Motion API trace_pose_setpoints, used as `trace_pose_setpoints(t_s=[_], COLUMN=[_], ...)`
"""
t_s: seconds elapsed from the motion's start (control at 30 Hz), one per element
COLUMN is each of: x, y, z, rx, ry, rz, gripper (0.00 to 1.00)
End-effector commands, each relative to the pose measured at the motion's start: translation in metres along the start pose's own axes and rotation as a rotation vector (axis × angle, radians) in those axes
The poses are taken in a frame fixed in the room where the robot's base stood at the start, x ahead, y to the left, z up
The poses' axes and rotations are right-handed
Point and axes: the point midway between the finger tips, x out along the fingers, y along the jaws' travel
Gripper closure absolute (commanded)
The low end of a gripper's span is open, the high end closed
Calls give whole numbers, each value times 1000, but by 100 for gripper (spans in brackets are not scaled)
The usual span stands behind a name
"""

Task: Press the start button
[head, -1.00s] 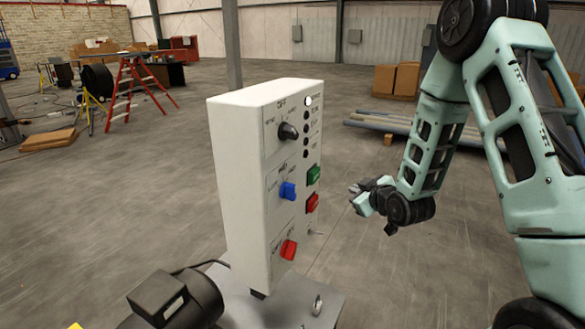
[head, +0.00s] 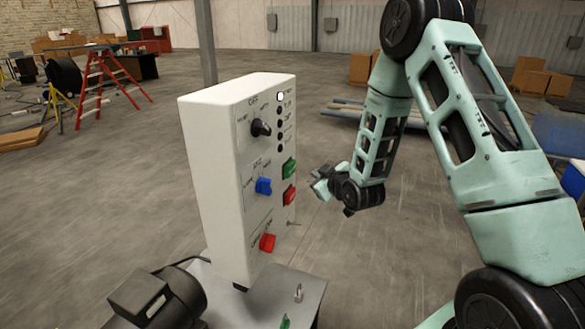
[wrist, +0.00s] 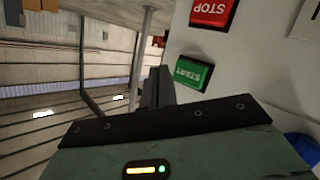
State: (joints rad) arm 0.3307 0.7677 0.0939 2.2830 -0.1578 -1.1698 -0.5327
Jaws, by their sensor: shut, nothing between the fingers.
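The start button is a green block labelled START. It shows in the head view (head: 289,168) on the right side of the white control box (head: 218,180), and in the wrist view (wrist: 193,73) just right of my fingers. My gripper (head: 317,180) is shut and empty, to the right of the button and a little lower in the head picture. In the wrist view its dark fingers (wrist: 157,75) appear beside the button's left edge. A gap shows between gripper and box in the head view.
The red stop button (head: 290,195) is directly below the start button. The box also has a black knob (head: 261,128), a blue switch (head: 263,186) and a red switch (head: 267,242). A black motor (head: 155,300) stands at lower left.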

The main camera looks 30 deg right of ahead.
Motion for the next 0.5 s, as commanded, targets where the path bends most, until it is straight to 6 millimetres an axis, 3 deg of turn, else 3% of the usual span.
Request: trace_pose_setpoints(t_s=[0.2, 0.5], x=[20, 30], y=[-15, -22], z=[-13, -22], rx=[-1, 0], ry=[1, -1], rz=[-1, 0], gripper=[100, 100])
